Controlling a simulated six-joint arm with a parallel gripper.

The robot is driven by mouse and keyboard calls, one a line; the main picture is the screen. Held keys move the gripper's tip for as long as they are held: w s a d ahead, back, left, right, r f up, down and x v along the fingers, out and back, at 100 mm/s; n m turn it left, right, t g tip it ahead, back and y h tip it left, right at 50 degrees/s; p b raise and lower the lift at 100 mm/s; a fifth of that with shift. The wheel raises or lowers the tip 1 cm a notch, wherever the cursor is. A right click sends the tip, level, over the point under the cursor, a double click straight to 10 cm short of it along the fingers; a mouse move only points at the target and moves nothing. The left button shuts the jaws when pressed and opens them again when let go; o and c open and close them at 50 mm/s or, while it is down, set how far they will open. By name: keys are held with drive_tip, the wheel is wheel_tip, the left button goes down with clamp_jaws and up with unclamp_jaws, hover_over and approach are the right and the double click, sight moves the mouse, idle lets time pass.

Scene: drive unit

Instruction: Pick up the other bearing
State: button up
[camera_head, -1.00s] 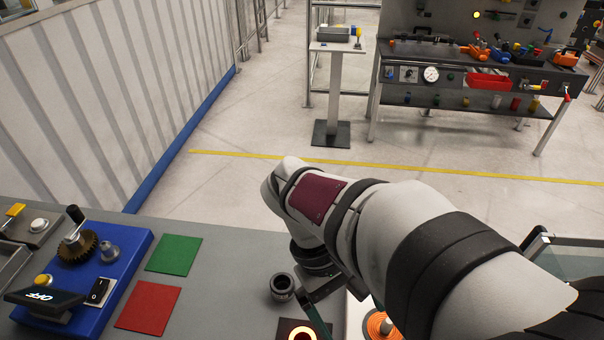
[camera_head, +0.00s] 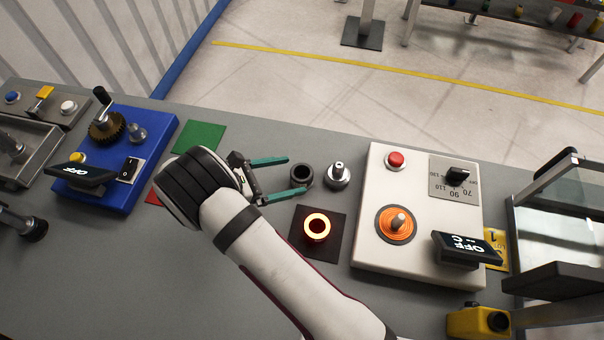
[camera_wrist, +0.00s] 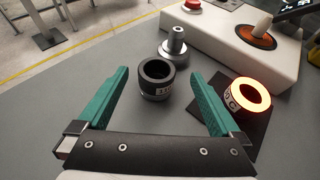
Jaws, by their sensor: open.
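A dark ring-shaped bearing (camera_head: 302,175) stands on the grey table. In the wrist view this dark bearing (camera_wrist: 157,78) lies ahead, between the lines of my two green fingers, with a pale label on its side. A second bearing (camera_head: 317,227) glows orange-white on a dark square pad; it also shows in the wrist view (camera_wrist: 248,95), to the right of my right finger. My gripper (camera_head: 295,177) is open and empty, its fingers pointing right towards the dark bearing. In the wrist view my gripper (camera_wrist: 162,88) spans wider than the dark bearing.
A silver stepped part (camera_head: 338,177) stands just beyond the dark bearing. The white heater unit (camera_head: 366,245) with knob, red button and display is to the right. A blue unit (camera_head: 128,195) and green square (camera_head: 200,137) are at left. The front table is clear.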

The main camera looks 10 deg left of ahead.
sight(308, 170)
drive_tip(key=x, duration=0.4)
drive_tip(key=shift+w+d+f, duration=0.15)
drive_tip(key=shift+w+f, duration=0.15)
drive_tip(key=shift+w, duration=0.05)
clamp_jaws()
drive_tip(key=shift+r, duration=0.2)
